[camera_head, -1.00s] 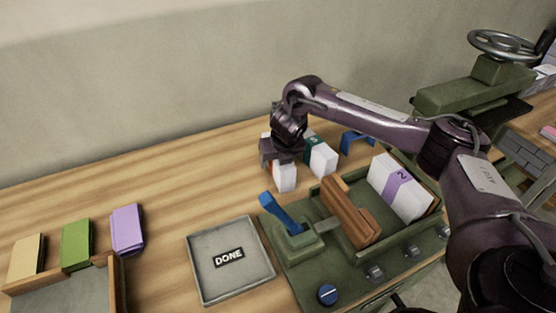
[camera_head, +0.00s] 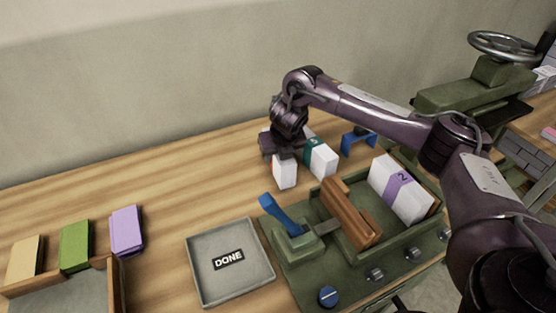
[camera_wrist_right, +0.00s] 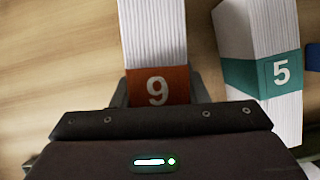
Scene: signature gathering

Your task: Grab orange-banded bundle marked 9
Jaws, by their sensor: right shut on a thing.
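The orange-banded bundle marked 9 shows in the right wrist view (camera_wrist_right: 157,88), a white paper stack with its band at the jaws. My right gripper (camera_wrist_right: 160,103) is shut on it, with a finger on each side of the band. In the head view the bundle (camera_head: 285,173) shows as a white block below my right gripper (camera_head: 281,150), which hides its band. I cannot tell whether the bundle is clear of the table. My left gripper is not in view.
A teal-banded bundle marked 5 (camera_head: 321,158) stands close on the right. A green machine (camera_head: 300,256) with a blue lever, wooden block (camera_head: 346,212) and purple-banded bundle marked 2 (camera_head: 400,190) lies in front. A DONE tray (camera_head: 252,283) and colored blocks (camera_head: 76,243) are left.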

